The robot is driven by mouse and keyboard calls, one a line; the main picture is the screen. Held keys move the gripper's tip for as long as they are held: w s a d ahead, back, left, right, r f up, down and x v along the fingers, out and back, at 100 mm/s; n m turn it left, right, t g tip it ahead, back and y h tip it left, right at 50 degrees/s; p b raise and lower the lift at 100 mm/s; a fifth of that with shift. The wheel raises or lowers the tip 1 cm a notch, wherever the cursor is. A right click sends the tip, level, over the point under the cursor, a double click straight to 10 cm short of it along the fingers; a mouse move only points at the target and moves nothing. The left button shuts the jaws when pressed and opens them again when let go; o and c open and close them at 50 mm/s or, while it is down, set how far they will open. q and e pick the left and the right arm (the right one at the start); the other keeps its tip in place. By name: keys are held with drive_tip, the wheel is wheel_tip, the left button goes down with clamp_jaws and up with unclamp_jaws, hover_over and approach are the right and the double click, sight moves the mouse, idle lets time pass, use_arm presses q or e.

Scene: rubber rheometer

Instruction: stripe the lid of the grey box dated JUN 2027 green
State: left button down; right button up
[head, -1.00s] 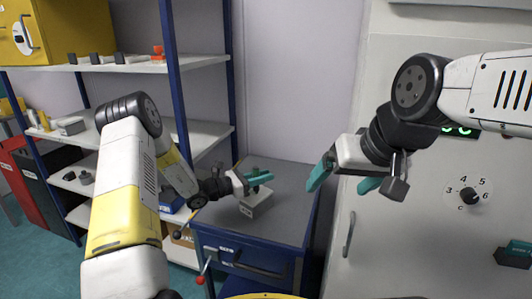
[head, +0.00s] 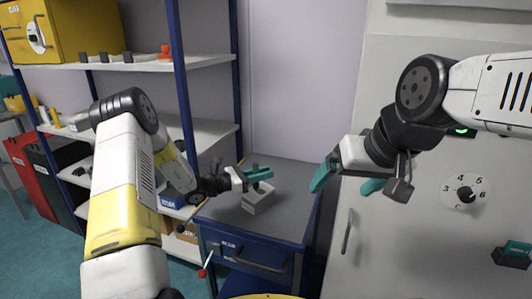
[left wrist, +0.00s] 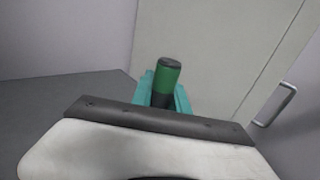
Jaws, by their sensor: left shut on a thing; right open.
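My left gripper (head: 256,175) is shut on a green marker with a dark end; the marker (left wrist: 165,80) stands between the teal fingers in the left wrist view. In the head view the gripper is over a small light grey box (head: 258,200) on the grey top of a blue cabinet (head: 292,200). Whether the marker touches the box cannot be told. No date or stripe on the box can be read from here. My right gripper (head: 345,182) is open and empty, in front of the pale machine at the right.
The pale machine has a dial (head: 465,193) and a door handle (head: 347,232). A shelf rack (head: 200,60) at left holds a yellow case (head: 70,32), dark blocks and a red item (head: 165,52). The cabinet top around the box is clear.

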use_arm(q)
wheel_tip(320, 180, up, 6)
drive_tip(key=shift+r, duration=0.2)
idle(0.4)
idle(0.6)
